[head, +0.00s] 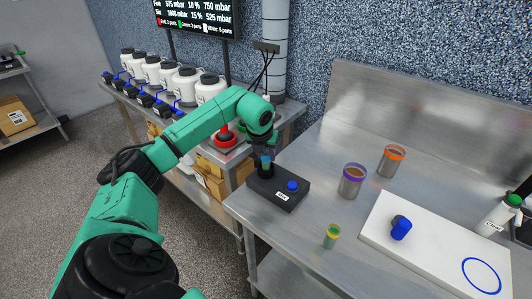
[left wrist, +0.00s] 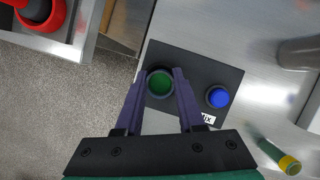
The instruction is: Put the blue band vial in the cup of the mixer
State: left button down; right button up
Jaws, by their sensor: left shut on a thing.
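The mixer (head: 278,196) is a flat black box on the steel table, with a blue button (head: 292,186), a label and a dark round cup. My left gripper (head: 265,156) points down over the cup and is shut on a small vial (head: 266,162) with a bluish band and green contents. In the left wrist view the vial (left wrist: 160,84) shows end-on as a green disc between the fingertips, lined up with the cup on the mixer (left wrist: 215,65). The vial's lower end is hidden, so I cannot tell how deep it sits. My right gripper is out of view.
A purple-rimmed jar (head: 352,181) and an orange-rimmed jar (head: 393,160) stand to the right. A white board (head: 440,262) holds a blue-capped item (head: 400,228). White jugs (head: 185,84) line the back bench.

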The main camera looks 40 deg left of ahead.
pick_arm(q)
jog(key=shift+f, duration=0.2)
jog(key=c, duration=0.6)
grip_release()
jog(key=shift+o, duration=0.4)
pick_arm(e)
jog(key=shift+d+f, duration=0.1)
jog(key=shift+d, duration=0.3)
pick_arm(q)
jog(key=shift+r, duration=0.15)
jog(key=shift+r, duration=0.2)
jog(key=b+v, duration=0.2)
jog(key=v, duration=0.9)
jog(key=shift+s+r, duration=0.25)
jog(key=shift+r, duration=0.05)
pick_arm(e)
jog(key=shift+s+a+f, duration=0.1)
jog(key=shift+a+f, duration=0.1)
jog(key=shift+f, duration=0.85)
